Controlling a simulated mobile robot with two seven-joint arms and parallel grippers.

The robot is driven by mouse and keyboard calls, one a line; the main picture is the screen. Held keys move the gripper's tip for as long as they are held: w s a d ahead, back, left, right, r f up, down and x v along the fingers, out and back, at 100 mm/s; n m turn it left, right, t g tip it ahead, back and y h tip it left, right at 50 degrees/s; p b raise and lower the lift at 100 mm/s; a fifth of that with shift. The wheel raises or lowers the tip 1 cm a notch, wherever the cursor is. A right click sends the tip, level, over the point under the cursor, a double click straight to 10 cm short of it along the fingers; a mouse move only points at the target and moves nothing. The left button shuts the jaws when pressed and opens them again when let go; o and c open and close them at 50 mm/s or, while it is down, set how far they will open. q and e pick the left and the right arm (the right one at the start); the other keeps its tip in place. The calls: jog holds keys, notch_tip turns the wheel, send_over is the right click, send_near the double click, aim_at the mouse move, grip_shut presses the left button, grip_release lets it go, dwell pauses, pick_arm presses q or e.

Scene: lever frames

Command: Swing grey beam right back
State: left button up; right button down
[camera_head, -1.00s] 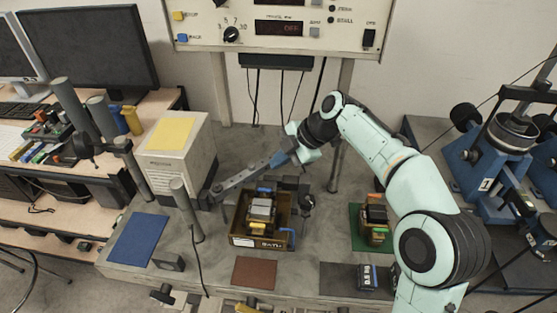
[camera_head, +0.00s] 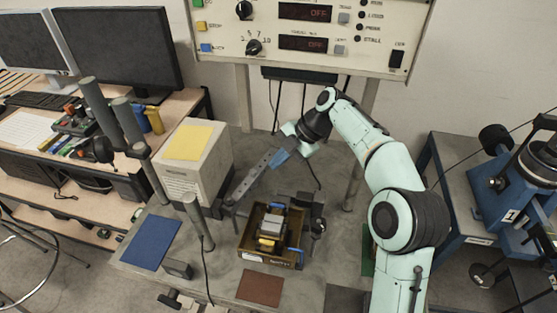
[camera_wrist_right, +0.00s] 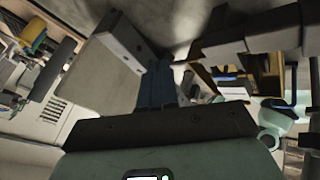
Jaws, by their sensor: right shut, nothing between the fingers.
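The grey beam (camera_head: 252,182) is a long bar with bolt-like dots. In the head view it runs from a pivot near the pale box's front corner up and right, slanting away to the back. My right gripper (camera_head: 280,157) is at its far right end, its blue fingers shut with nothing between them. They look close against the beam's end; I cannot tell if they touch. The blue fingers (camera_wrist_right: 157,85) also show in the right wrist view, pointing away from the wrist. My left gripper is out of view.
A pale box with a yellow pad (camera_head: 188,142) stands left of the beam. A brown tray (camera_head: 255,256) holding a block stack is in front. Upright grey posts (camera_head: 198,222) stand at left. A control panel (camera_head: 310,28) hangs above the back.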

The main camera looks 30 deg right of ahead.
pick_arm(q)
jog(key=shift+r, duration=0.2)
pick_arm(e)
jog(key=shift+w, duration=0.2)
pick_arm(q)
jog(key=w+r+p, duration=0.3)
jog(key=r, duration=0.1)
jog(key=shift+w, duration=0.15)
pick_arm(e)
jog(key=v, duration=1.3)
jog(key=shift+r, duration=0.2)
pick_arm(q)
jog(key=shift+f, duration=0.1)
pick_arm(e)
jog(key=shift+s, duration=0.1)
